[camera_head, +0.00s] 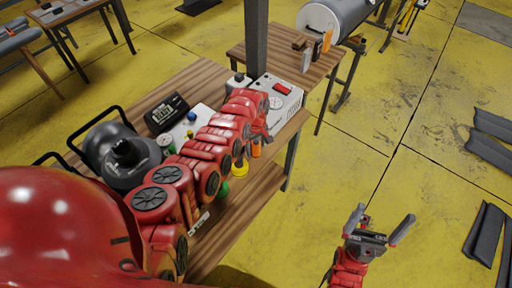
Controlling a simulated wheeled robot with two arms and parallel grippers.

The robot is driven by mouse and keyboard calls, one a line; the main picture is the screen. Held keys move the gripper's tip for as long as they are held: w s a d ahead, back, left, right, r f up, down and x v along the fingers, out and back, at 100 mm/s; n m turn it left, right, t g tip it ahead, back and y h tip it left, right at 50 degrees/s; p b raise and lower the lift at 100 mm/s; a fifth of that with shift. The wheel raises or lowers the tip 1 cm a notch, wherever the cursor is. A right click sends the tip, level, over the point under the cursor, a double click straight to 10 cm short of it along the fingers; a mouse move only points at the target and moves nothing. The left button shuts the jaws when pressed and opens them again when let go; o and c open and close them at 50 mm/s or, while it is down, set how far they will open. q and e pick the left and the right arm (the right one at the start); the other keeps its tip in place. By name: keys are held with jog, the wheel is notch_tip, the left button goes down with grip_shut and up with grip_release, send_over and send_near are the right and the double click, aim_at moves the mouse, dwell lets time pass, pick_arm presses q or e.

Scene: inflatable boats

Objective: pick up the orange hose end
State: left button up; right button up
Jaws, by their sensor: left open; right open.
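A small orange piece (256,149), likely the orange hose end, shows at the front edge of the wooden table (207,82), just below my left arm. A yellow piece (239,168) and a green piece (223,189) show in a line with it, partly covered by the arm. My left arm's red links stretch across the table from the lower left. Its gripper fingers cannot be made out; they are hidden behind the arm. My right gripper (378,229) is open and empty over the yellow floor, right of the table and apart from the orange piece.
A white box with a gauge and red switch (281,93), a dark digital meter (167,113) and a dark grey rounded device (124,153) stand on the table. A second table (262,52) stands behind. Dark flat pieces (487,232) lie on the floor at right.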

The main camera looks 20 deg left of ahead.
pick_arm(q)
jog(key=shift+c, duration=0.2)
grip_shut()
jog(key=shift+r, duration=0.15)
dwell(0.3)
